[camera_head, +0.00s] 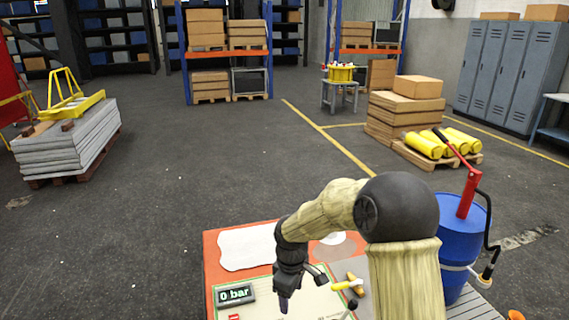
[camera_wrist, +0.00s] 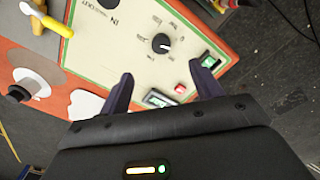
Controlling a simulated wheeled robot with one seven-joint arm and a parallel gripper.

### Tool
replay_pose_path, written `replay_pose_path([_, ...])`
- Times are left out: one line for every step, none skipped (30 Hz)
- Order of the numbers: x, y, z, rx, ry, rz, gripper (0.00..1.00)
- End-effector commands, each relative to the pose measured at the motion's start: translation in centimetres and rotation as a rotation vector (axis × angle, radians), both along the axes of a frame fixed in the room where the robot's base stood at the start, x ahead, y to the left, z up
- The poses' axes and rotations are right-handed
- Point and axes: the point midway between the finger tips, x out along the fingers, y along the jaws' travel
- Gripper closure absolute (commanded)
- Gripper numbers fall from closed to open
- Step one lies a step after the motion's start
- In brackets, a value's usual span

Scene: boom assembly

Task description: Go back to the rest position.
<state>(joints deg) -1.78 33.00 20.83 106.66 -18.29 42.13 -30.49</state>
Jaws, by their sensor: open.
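My gripper (camera_head: 284,303) hangs at the end of my bent arm, above the panel on the orange bench. In the wrist view my gripper (camera_wrist: 164,86) shows two dark fingers spread apart with nothing between them. Beneath and beyond the fingers is the cream control panel (camera_wrist: 110,57) with a black knob (camera_wrist: 161,43), a red button (camera_wrist: 180,89) and a green-lit switch (camera_wrist: 209,60). In the head view a display (camera_head: 235,294) on the panel reads 0 bar. My arm hides part of the panel.
A yellow-handled tool (camera_head: 346,285) lies right of my gripper. A blue drum (camera_head: 463,235) with a red pump (camera_head: 468,195) stands right of my arm. A white sheet (camera_head: 246,247) lies on the orange bench top (camera_head: 212,250). Open grey floor (camera_head: 220,170) extends beyond the bench.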

Motion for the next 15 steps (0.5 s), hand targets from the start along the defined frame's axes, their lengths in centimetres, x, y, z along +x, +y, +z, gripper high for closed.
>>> replay_pose_path([-0.9,-1.2,1.1,-0.003,-0.013,-0.058,0.35])
replay_pose_path([-1.6,-1.9,1.5,-0.002,-0.019,-0.102,0.35])
replay_pose_path([-2.5,-2.8,2.2,0.0,-0.03,-0.164,0.35])
replay_pose_path([-3.2,-3.6,2.7,0.002,-0.038,-0.215,0.35])
replay_pose_path([-4.0,-4.4,3.1,0.006,-0.047,-0.267,0.35])
replay_pose_path([-5.0,-5.4,3.7,0.012,-0.06,-0.336,0.35])
replay_pose_path([-5.8,-6.1,4.1,0.017,-0.068,-0.39,0.35])
replay_pose_path([-6.6,-6.8,4.5,0.023,-0.078,-0.443,0.35])
replay_pose_path([-7.7,-7.8,5.1,0.032,-0.091,-0.517,0.35])
replay_pose_path([-8.6,-8.5,5.4,0.04,-0.1,-0.57,0.35])
replay_pose_path([-9.5,-9.1,5.8,0.049,-0.11,-0.627,0.35])
replay_pose_path([-10.6,-10.0,6.2,0.062,-0.125,-0.702,0.35])
replay_pose_path([-11.5,-10.6,6.6,0.072,-0.134,-0.757,0.35])
replay_pose_path([-12.4,-11.2,6.8,0.083,-0.143,-0.814,0.35])
replay_pose_path([-13.5,-11.9,7.1,0.097,-0.155,-0.882,0.35])
